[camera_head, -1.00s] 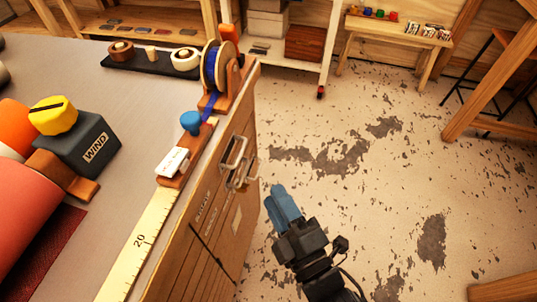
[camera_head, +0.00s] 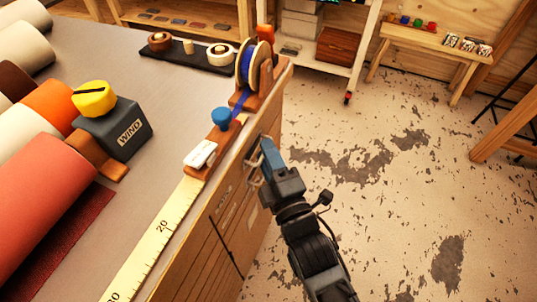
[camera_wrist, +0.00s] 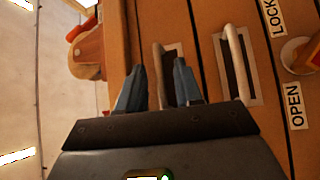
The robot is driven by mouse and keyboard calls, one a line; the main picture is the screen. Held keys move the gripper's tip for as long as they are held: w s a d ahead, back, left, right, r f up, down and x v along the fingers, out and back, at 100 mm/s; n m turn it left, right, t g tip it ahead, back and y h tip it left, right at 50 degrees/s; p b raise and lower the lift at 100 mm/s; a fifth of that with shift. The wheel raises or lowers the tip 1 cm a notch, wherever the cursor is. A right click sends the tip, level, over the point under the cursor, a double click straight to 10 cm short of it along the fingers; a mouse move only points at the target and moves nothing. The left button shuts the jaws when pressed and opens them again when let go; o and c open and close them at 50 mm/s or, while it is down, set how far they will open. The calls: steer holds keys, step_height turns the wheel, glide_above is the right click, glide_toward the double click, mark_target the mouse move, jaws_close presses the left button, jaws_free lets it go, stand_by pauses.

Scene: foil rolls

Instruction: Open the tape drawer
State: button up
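A wooden cabinet front under the bench carries two metal bar handles. In the wrist view the upper handle (camera_wrist: 159,75) stands between my blue fingers, and the second handle (camera_wrist: 238,65) is to the right. My gripper (camera_wrist: 158,72) is open around the upper handle; firm contact with either finger is not clear. In the head view my gripper (camera_head: 268,152) is at the cabinet front just below the bench edge, and it partly hides the handles (camera_head: 253,172). The drawer fronts look flush and shut. I cannot read which one is the tape drawer.
A knob (camera_wrist: 300,55) with OPEN and LOCK labels is right of the handles. On the bench are a blue tape reel (camera_head: 246,66), a WIND box (camera_head: 112,130), a ruler (camera_head: 150,245) and several large rolls. The floor (camera_head: 400,210) to the right is clear.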

jaws_close()
stand_by(0.6)
